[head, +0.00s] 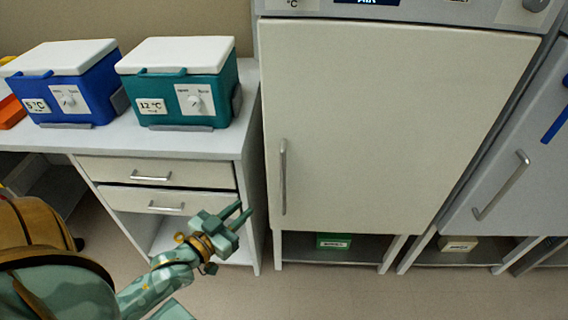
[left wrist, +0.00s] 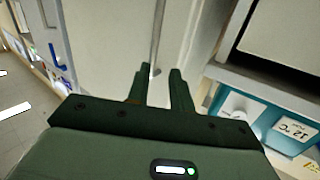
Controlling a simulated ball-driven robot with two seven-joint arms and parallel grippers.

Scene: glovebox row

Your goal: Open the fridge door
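The fridge is most likely the tall off-white cabinet in the middle, with a closed door (head: 385,130). Its vertical grey bar handle (head: 283,178) is near the door's left edge. My left gripper (head: 242,212) is open and empty, to the left of the handle's lower end and apart from it in the head view. In the left wrist view the left gripper (left wrist: 159,75) has its two dark fingers spread. The handle (left wrist: 157,40) shows beyond them, its lower end lined up with the gap between the fingertips. My right gripper is out of view.
A blue cooler box (head: 65,85) and a teal cooler box (head: 180,85) stand on the counter (head: 215,140) at left, above two closed drawers (head: 155,172). Another grey door with a handle (head: 502,186) is at right. A green box (head: 333,241) sits beneath the middle cabinet.

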